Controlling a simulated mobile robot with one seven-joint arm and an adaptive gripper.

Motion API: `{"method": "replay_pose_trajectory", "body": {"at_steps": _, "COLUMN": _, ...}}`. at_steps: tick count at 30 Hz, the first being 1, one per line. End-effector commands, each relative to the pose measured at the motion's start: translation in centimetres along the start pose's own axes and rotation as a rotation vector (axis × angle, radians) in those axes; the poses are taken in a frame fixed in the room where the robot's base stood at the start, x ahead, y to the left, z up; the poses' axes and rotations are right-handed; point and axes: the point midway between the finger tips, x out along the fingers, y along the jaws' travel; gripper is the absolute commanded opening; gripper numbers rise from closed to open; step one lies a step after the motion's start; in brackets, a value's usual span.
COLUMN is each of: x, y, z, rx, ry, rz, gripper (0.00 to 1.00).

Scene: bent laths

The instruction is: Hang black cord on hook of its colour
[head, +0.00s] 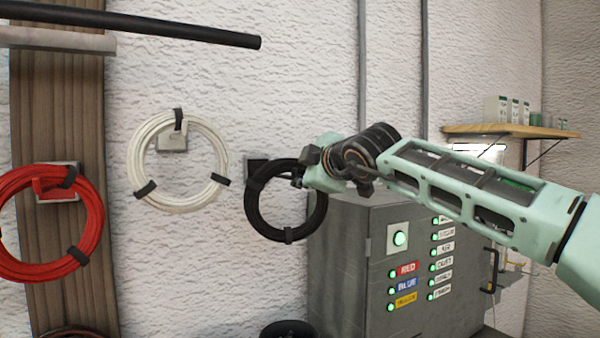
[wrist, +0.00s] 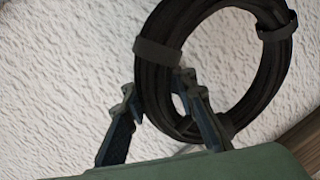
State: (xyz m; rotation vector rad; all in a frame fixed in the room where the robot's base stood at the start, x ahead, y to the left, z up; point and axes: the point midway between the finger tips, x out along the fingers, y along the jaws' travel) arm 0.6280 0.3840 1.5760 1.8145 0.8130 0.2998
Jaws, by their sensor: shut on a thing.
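The black cord (head: 287,235) is a coiled ring with dark ties, held upright near the white wall in the head view. A black hook plate (head: 256,170) shows on the wall just behind the coil's upper left; its peg is hidden. My gripper (head: 300,178) is at the coil's upper right side. In the wrist view the black cord (wrist: 222,14) fills the upper right, and my gripper's fingers (wrist: 160,100) are shut on one side of the ring. I cannot tell whether the coil touches the hook.
A white cord (head: 140,150) hangs left of the black one, and a red cord (head: 95,225) hangs farther left by a wooden post (head: 60,110). A grey control cabinet (head: 345,265) stands right below my gripper. A wooden shelf (head: 510,131) is at the right.

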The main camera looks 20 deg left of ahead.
Motion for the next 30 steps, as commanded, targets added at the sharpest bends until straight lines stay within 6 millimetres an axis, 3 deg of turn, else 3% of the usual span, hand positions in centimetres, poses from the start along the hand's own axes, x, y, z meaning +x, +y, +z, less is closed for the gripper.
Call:
{"method": "replay_pose_trajectory", "body": {"at_steps": 11, "x": -0.07, "y": 0.2, "z": -0.16, "rx": 0.0, "ry": 0.003, "rz": 0.004, "gripper": 0.0}}
{"method": "replay_pose_trajectory", "body": {"at_steps": 12, "x": -0.07, "y": 0.2, "z": -0.16, "rx": 0.0, "ry": 0.003, "rz": 0.004, "gripper": 0.19}}
{"method": "replay_pose_trajectory", "body": {"at_steps": 19, "x": -0.05, "y": 0.12, "z": -0.1, "rx": 0.0, "ry": 0.002, "rz": 0.002, "gripper": 0.44}}
{"method": "replay_pose_trajectory", "body": {"at_steps": 30, "x": -0.16, "y": -0.06, "z": 0.09, "rx": 0.0, "ry": -0.002, "rz": -0.002, "gripper": 0.46}}
